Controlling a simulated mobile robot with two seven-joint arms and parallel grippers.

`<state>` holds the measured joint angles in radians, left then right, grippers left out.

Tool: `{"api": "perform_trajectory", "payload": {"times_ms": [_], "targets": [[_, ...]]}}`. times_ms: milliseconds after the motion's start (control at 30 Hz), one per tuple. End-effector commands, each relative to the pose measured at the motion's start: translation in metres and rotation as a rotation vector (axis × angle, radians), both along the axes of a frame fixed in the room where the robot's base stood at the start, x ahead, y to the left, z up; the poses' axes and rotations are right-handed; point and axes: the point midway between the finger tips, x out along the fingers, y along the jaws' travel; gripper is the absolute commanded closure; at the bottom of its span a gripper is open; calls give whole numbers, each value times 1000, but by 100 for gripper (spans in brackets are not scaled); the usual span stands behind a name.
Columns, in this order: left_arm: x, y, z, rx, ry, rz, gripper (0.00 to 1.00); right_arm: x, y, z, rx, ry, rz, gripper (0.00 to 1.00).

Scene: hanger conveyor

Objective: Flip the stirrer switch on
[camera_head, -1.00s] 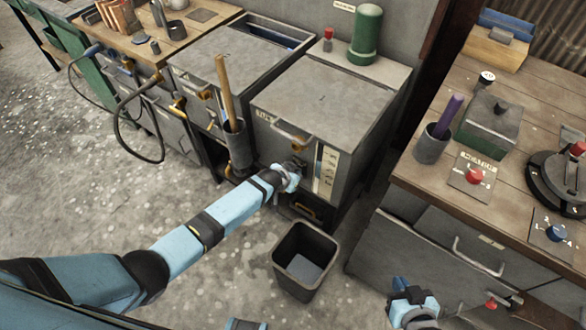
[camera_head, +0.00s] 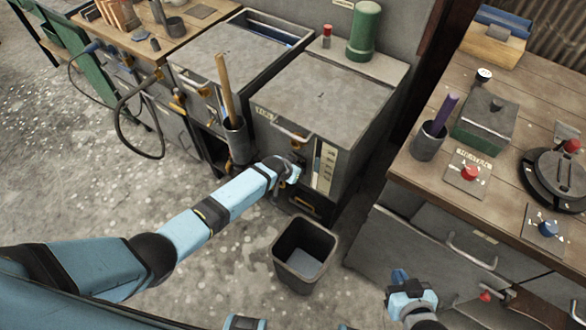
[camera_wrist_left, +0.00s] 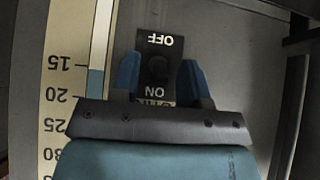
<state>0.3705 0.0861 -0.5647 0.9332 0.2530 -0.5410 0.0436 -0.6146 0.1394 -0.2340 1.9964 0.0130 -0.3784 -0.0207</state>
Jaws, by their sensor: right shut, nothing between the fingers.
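The stirrer switch (camera_wrist_left: 157,68) is a dark knob on a black plate marked OFF and ON, upside down in the left wrist view. Which way it is set I cannot tell. My left gripper (camera_wrist_left: 158,76) is open, with blue fingers apart on either side of the plate; I cannot tell whether they touch it. In the head view the left gripper (camera_head: 292,172) is at the front of the grey tank (camera_head: 320,100), hiding the switch. My right gripper (camera_head: 399,276) is shut and empty, low at the right, in front of the drawers.
A scale strip (camera_head: 327,168) is right of the left gripper, on the tank front. A dark bin (camera_head: 304,228) stands on the floor below. A grey holder (camera_head: 237,142) with a wooden handle is to the left. The wooden bench (camera_head: 500,110) at right carries several controls.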

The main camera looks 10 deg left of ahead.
Motion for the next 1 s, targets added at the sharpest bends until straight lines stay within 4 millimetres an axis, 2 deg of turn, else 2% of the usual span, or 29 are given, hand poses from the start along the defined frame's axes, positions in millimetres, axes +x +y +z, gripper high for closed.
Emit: {"api": "perform_trajectory", "payload": {"times_ms": [367, 467, 800, 1000], "targets": [[-3, 2, 5, 0, -1, 0, 60, 0, 0, 3, 0, 0, 0, 100], [-11, 5, 15, -1, -2, -1, 60, 0, 0, 6, -1, 2, 0, 100], [-53, 22, 71, -1, -2, -1, 60, -1, 0, 18, 0, 3, 1, 100], [-72, 30, 96, 0, -1, 0, 60, -1, 1, 22, 1, 2, 2, 100]]}}
